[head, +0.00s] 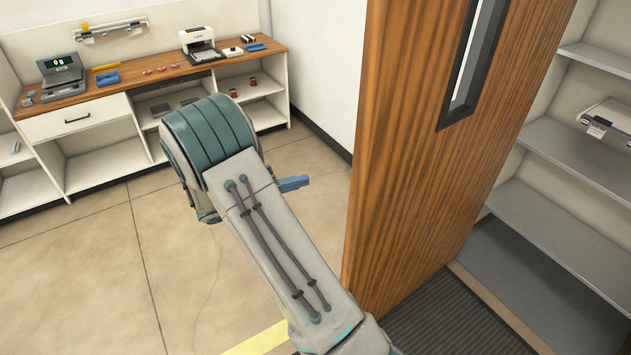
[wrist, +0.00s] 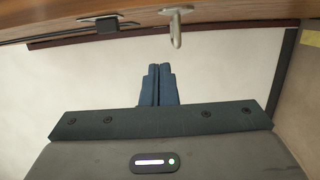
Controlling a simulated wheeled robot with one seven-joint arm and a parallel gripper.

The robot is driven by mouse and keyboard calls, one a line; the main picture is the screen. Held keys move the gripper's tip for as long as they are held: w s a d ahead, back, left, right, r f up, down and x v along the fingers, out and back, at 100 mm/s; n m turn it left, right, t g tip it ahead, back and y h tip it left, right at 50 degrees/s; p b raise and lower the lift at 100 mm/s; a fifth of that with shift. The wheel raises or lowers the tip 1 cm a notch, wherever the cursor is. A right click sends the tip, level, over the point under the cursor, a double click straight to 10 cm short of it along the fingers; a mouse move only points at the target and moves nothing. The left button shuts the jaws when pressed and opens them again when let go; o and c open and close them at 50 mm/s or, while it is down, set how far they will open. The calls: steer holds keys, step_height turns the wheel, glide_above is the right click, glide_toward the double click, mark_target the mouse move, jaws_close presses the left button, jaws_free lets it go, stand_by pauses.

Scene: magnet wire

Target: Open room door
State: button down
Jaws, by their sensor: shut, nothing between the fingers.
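The wooden door (head: 425,150) stands on the right in the head view, with a narrow dark-framed window (head: 470,60). It stands open at an angle, with the room visible to its left. My gripper (head: 293,183) shows its blue fingers past my arm, left of the door and apart from it; the rest is hidden by the arm. In the wrist view my gripper (wrist: 160,85) is shut and empty. A metal lever handle (wrist: 177,26) sticks out from a wooden surface (wrist: 225,12) at the top, just beyond the fingertips and not gripped.
A wooden-topped counter (head: 140,75) with a scale (head: 62,75) and a printer (head: 200,45) stands at the back left. Grey shelves (head: 575,155) stand right of the door, by a dark ribbed mat (head: 450,315). The tiled floor (head: 110,270) at the left is clear.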

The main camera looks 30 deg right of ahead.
steer(key=s+d+p, duration=0.4)
steer(key=s+d, duration=0.1)
steer(key=d, duration=0.4)
steer(key=shift+d+p, duration=0.25)
steer(key=shift+p, duration=0.1)
